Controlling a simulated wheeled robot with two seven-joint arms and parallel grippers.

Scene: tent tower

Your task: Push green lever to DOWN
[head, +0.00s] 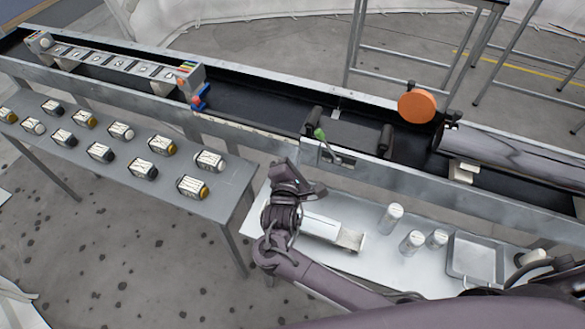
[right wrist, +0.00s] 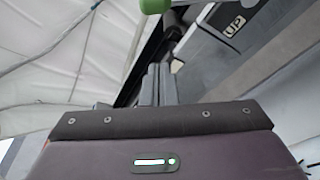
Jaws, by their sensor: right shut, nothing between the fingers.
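The green lever (head: 319,133) is mounted on the near side wall of the long trough, left of its middle. Its green knob (right wrist: 155,5) is cut off by the top edge of the right wrist view. A plate marked UP (right wrist: 235,25) shows to the right of the knob there. In the head view the knob stands above the wall's rim. My right gripper (head: 289,168) is below and left of the lever, apart from it. Its fingers (right wrist: 158,85) are shut and empty, pointing toward the knob's side. My left gripper is not in view.
The trough wall (head: 400,180) runs across the scene. An orange disc (head: 416,106) and a large pipe (head: 510,150) are right of the lever. A white table (head: 375,265) below holds canisters (head: 411,242) and a metal tray (head: 475,258). A grey table (head: 215,195) with labelled blocks stands left.

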